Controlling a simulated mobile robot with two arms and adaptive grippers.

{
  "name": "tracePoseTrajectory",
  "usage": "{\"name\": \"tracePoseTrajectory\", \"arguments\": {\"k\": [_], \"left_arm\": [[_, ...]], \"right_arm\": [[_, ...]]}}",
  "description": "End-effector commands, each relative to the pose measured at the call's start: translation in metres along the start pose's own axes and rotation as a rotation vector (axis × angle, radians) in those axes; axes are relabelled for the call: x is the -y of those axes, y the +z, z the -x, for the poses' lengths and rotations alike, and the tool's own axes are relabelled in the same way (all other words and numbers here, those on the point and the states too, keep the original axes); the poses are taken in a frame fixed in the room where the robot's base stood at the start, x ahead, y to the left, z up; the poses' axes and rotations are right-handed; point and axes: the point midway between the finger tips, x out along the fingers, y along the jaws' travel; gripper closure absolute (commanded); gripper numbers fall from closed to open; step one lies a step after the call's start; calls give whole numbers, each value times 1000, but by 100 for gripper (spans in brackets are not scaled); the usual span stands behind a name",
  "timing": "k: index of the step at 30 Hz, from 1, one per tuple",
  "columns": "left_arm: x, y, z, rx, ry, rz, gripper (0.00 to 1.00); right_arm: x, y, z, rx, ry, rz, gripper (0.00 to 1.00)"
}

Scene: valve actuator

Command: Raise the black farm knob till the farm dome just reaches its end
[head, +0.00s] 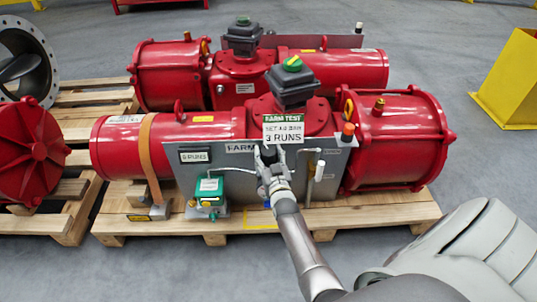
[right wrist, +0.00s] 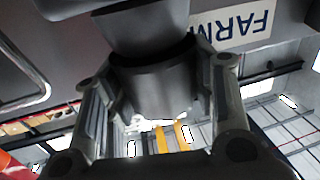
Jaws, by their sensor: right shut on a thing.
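The black farm knob (right wrist: 150,75) shows in the right wrist view as a dark rounded piece between my fingers. My right gripper (right wrist: 158,98) is shut on it. In the head view my right gripper (head: 268,158) is at the grey panel, beside the FARM label (head: 240,148), and hides most of the knob. The FARM label also shows upside down in the right wrist view (right wrist: 232,22). A green and yellow dome (head: 292,63) sits on the dark box on top of the near red actuator. My left gripper is not in view.
A FARM TEST sign (head: 284,129) stands just above my right gripper. A counter plate (head: 194,155) and a green device (head: 209,190) are left on the panel. A second red actuator (head: 335,68) lies behind. Wooden pallets (head: 385,217) carry the actuators.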

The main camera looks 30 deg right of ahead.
Motion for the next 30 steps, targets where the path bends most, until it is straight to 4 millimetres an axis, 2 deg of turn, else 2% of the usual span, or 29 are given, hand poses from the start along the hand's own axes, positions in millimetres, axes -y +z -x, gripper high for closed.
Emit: {"name": "tracePoseTrajectory", "arguments": {"k": [3,4,9,20,23,30], "left_arm": [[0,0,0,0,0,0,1],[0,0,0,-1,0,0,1],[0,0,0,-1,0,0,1],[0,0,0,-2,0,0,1],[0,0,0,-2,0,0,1],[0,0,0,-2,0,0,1]], "right_arm": [[0,-1,-1,-3,0,0,73],[0,-1,-1,-3,0,0,45],[0,-1,0,-2,-1,0,26],[0,1,3,1,-1,0,26],[0,1,12,1,-1,0,26],[0,1,46,1,-1,0,26]]}}
